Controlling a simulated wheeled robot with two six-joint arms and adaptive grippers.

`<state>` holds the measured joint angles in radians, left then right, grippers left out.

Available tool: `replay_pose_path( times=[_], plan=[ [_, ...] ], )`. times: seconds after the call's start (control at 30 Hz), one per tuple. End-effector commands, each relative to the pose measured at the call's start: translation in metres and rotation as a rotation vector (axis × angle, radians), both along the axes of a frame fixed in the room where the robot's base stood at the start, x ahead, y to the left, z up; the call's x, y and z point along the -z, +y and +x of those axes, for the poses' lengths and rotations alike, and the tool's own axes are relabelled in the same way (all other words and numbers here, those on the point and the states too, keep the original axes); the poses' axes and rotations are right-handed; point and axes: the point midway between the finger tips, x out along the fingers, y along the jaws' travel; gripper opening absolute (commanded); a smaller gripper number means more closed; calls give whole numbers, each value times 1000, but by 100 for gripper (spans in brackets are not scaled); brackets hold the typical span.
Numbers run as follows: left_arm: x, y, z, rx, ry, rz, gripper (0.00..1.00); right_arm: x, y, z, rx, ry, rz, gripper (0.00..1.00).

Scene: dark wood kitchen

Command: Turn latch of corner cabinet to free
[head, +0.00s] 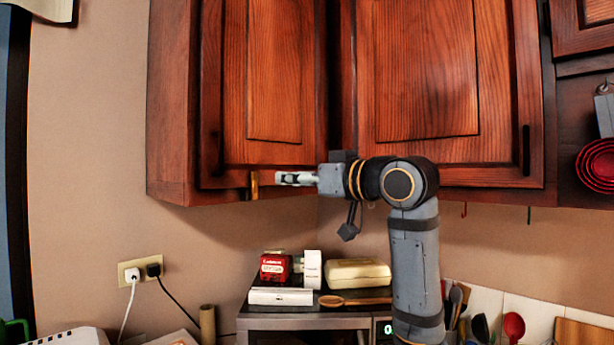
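The corner cabinet (275,75) hangs on the wall with its wooden doors shut. A small brass-coloured latch (254,186) sits at the lower edge of its left door. My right gripper (278,179) reaches left along the cabinet's lower edge, and its tips are just to the right of the latch. The gripper is seen side-on, so I cannot tell how far its fingers are apart, nor whether they touch the latch. My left gripper is not in view.
Below is a microwave (300,322) with a red box (275,267), a cream case (358,274) and other small items on top. A wall outlet (140,270) with plugs is at the left. Utensils (513,327) stand at the lower right. The wall left of the cabinet is clear.

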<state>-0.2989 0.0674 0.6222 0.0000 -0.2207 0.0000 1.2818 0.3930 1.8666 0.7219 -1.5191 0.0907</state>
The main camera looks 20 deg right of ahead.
Motion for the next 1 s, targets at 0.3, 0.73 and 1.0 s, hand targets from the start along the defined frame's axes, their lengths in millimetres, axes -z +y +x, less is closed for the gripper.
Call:
replay_pose_path(
  times=[0.3,0.73,1.0],
  plan=[
    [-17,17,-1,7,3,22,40,-4,10,24,-5,8,14,39],
    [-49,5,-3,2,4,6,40,-2,35,94,-2,5,10,39],
    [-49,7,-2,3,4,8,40,0,36,98,0,3,8,39]
  ],
)
